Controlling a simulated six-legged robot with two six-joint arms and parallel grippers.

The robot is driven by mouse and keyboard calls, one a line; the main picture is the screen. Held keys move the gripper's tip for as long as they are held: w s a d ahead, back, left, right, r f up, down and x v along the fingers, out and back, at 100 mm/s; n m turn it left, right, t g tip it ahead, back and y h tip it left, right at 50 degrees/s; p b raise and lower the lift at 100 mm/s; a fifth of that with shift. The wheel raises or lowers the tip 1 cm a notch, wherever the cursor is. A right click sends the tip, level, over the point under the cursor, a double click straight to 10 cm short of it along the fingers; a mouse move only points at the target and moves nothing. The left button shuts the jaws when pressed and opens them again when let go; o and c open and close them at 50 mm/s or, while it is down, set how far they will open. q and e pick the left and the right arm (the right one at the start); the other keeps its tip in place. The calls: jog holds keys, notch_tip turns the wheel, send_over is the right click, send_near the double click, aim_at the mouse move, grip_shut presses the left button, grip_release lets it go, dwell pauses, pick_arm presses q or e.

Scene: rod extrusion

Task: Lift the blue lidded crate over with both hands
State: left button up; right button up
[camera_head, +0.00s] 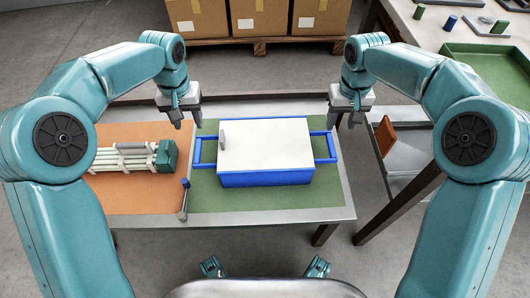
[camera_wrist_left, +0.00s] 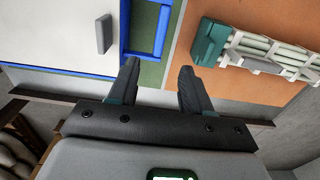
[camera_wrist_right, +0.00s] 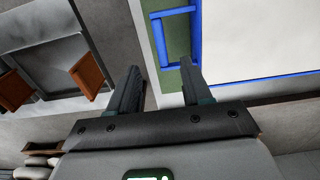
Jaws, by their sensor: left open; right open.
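The blue crate (camera_head: 266,179) with a white lid (camera_head: 264,146) sits on the green mat of the table. A small grey block (camera_head: 222,133) lies on the lid near its left edge. The crate has a blue loop handle on the left (camera_head: 205,151) and one on the right (camera_head: 325,147). My left gripper (camera_head: 187,122) is open and empty, above and behind the left handle, which shows in the left wrist view (camera_wrist_left: 146,52). My right gripper (camera_head: 344,122) is open and empty, above and behind the right handle, which shows in the right wrist view (camera_wrist_right: 166,40).
A bundle of pale rods with a green end block (camera_head: 167,156) lies on the orange mat at the left. A small blue-topped lever (camera_head: 185,198) stands between the mats. Cardboard boxes (camera_head: 259,17) stand at the back. A side table with a green tray (camera_head: 490,70) is at the right.

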aim_at(197, 146)
pick_arm(q)
notch_tip(197, 146, down, 15)
jog(key=shift+f, duration=0.1)
pick_arm(e)
notch_tip(197, 146, down, 15)
jog(key=shift+f, duration=0.1)
pick_arm(q)
grip_shut()
pick_arm(e)
grip_shut()
pick_arm(q)
jog(key=shift+w, duration=0.1)
pick_arm(e)
jog(key=shift+w, duration=0.1)
